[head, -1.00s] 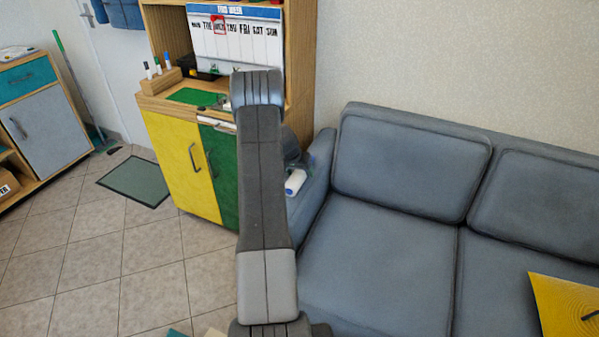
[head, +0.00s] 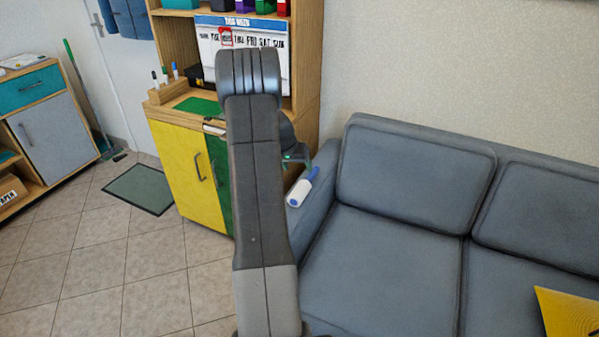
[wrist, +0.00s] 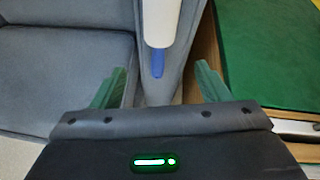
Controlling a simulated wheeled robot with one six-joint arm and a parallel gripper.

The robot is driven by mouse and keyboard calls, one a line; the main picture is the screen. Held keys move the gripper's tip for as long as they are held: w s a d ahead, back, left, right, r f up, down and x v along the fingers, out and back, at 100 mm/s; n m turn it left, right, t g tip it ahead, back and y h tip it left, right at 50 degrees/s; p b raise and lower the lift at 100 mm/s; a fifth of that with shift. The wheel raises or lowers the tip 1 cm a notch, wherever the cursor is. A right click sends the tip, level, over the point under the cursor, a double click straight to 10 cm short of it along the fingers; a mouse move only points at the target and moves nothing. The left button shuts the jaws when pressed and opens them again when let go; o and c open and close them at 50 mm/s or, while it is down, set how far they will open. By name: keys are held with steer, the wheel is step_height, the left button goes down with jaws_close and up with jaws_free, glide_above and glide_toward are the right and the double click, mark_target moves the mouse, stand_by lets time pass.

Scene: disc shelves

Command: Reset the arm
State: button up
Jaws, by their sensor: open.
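My gripper (wrist: 160,88) is open in the wrist view, with its two green fingers spread apart and nothing between the tips. In the head view my gripper (head: 300,158) shows partly behind my arm, near the sofa's left armrest. A white roller with a blue handle (head: 303,188) lies on that armrest, just below my gripper. The roller also shows in the wrist view (wrist: 158,25), ahead of the fingers, with its blue end pointing toward my gripper.
The grey sofa (head: 385,255) fills the right side, with a yellow item (head: 570,315) on its seat. A cabinet with yellow (head: 180,165) and green doors stands left of my arm, under a week chart (head: 243,38). The tiled floor (head: 100,270) at left is mostly clear.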

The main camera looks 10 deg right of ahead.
mark_target(303, 181)
steer(key=shift+s+a+r, duration=0.1)
steer(key=shift+r, duration=0.2)
steer(key=shift+f, duration=0.1)
steer(key=b+x, duration=0.1)
steer(key=x, duration=1.1)
steer(key=shift+f, duration=0.3)
step_height(303, 181, up, 3)
steer(key=shift+f+p, duration=0.2)
steer(key=shift+p, duration=0.3)
steer(key=shift+r, duration=0.45)
steer(key=shift+f, duration=0.15)
